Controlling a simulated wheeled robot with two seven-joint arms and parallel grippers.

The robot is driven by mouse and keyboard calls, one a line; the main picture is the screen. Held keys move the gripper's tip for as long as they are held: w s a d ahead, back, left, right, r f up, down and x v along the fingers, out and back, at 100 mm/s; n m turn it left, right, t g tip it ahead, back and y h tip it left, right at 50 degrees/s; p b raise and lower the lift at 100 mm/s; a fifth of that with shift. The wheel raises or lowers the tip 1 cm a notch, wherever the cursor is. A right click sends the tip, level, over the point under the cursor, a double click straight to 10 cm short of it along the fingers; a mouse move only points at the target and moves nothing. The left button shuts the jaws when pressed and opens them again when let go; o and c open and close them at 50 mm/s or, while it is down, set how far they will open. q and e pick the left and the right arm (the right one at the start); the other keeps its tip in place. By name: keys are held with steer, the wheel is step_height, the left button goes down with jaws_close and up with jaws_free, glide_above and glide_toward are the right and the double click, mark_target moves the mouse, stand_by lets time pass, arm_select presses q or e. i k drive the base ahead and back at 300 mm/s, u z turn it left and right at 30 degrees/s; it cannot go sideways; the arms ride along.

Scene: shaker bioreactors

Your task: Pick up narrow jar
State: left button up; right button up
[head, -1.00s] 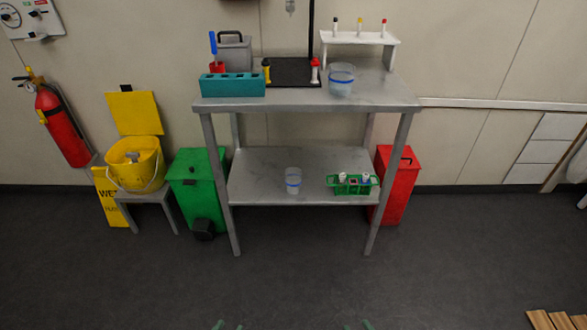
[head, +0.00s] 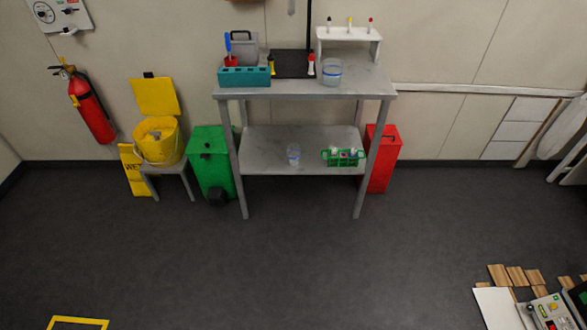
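A narrow clear jar (head: 294,155) with a faint blue band stands upright on the lower shelf of the grey metal table (head: 300,90). A wider clear jar (head: 331,73) with a blue band stands on the table's top, towards the right. Neither gripper is in the head view.
A green rack (head: 343,157) with tubes sits right of the narrow jar. A teal rack (head: 244,76) and a white tube stand (head: 349,35) are on top. A green bin (head: 211,165) and red bin (head: 383,160) flank the table. The floor in front is clear.

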mark_target(294, 149)
steer(key=u, duration=0.9)
steer(key=i, duration=2.65)
steer(key=z, duration=1.3)
steer(key=i, duration=0.4)
steer(key=z, duration=0.25)
